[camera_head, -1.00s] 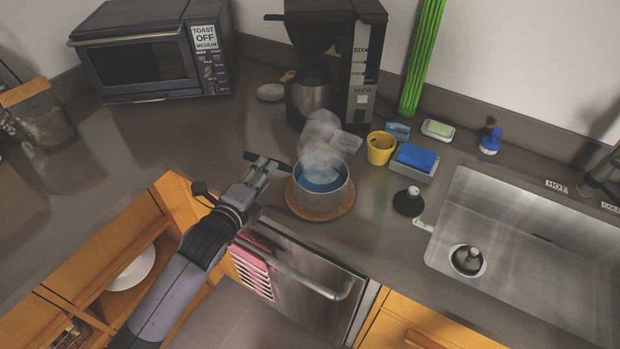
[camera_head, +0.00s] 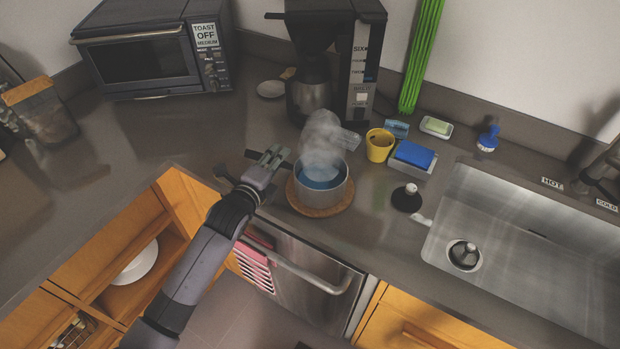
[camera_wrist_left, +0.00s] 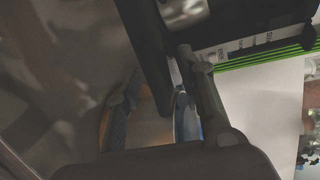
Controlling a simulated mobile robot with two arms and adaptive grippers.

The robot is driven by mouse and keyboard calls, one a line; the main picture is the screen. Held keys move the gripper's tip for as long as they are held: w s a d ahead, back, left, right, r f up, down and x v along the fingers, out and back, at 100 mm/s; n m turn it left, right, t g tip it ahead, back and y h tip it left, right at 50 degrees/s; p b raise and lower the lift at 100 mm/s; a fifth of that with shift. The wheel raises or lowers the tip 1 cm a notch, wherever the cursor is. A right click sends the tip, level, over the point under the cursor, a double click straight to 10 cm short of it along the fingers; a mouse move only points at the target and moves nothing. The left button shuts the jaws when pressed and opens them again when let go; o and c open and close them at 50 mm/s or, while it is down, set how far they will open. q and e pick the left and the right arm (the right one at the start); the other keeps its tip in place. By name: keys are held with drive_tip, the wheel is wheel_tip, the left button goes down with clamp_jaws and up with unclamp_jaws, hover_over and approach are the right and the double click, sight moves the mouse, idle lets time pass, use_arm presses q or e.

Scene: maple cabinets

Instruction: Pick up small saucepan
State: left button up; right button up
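The small saucepan (camera_head: 330,198) is grey metal with blue liquid inside and steam rising from it. It stands upright on a round cork trivet (camera_head: 320,212) on the counter. Its dark handle points left, toward my left gripper (camera_head: 273,156), which is right beside the pan. In the left wrist view the two fingers of my left gripper (camera_wrist_left: 157,78) are spread apart. The dark handle (camera_wrist_left: 147,55) runs between them, with a strip of blue liquid and the pan's edge beyond. My right gripper is not in view.
A coffee maker (camera_head: 359,60) stands behind the pan. A yellow cup (camera_head: 379,150), blue sponge (camera_head: 414,154) and black stopper (camera_head: 406,201) are to its right, then the sink (camera_head: 535,235). A toaster oven (camera_head: 140,62) is at back left. The counter between is clear.

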use_arm(q)
clamp_jaws()
drive_tip(key=shift+f, duration=0.1)
idle(0.7)
drive_tip(key=shift+r, duration=0.2)
